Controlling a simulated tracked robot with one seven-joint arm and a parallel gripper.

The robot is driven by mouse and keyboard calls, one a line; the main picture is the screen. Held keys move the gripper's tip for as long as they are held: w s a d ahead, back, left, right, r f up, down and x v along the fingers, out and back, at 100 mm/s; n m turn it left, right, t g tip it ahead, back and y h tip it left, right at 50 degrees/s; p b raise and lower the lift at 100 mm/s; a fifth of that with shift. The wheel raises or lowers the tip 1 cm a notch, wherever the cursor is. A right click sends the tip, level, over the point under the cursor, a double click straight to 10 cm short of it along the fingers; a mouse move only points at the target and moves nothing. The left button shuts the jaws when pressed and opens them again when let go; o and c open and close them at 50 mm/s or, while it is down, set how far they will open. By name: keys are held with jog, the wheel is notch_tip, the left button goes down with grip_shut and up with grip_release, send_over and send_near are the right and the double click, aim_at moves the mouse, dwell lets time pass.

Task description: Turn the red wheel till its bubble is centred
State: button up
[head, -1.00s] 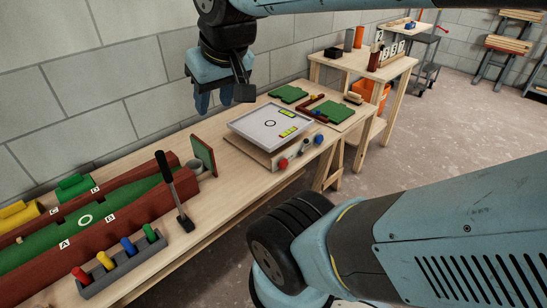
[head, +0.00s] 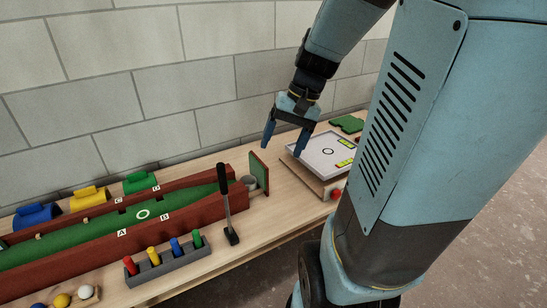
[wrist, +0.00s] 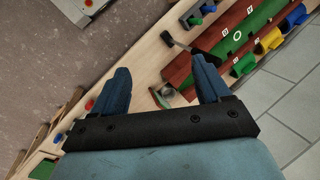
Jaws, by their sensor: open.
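The white tilting tray (head: 318,160) stands on a wooden base on the bench, with a black ring drawn on it. Two yellow-green bubble vials show at its right, one of them (head: 346,162) near the front; their bubbles are too small to judge. The red wheel (head: 336,194) is on the front of the base, partly beside my arm. A small red round thing, probably this wheel, shows left of my fingers in the wrist view (wrist: 89,104). My gripper (head: 284,148) is open and empty above the tray's left side, apart from the wheel. Its fingers are spread in the wrist view (wrist: 161,65).
A red-walled green lane (head: 180,211) fills the bench's left, with an upright black-handled mallet (head: 225,200) at its end. A grey rack (head: 168,262) holds several coloured pegs in front. My arm hides the bench's right side.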

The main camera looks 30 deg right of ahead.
jog(key=w+d+f+m+t+y, duration=0.4)
jog(key=d+f+m, duration=0.2)
jog(key=d+f, duration=0.3)
jog(key=w+d+f+m+t+y, duration=0.35)
jog(key=d+f+m, duration=0.25)
jog(key=d+f, duration=0.35)
jog(key=m+t+h, duration=1)
jog(key=m, duration=0.5)
send_near(337, 196)
jog(key=w, duration=0.9)
jog(key=shift+a, duration=0.2)
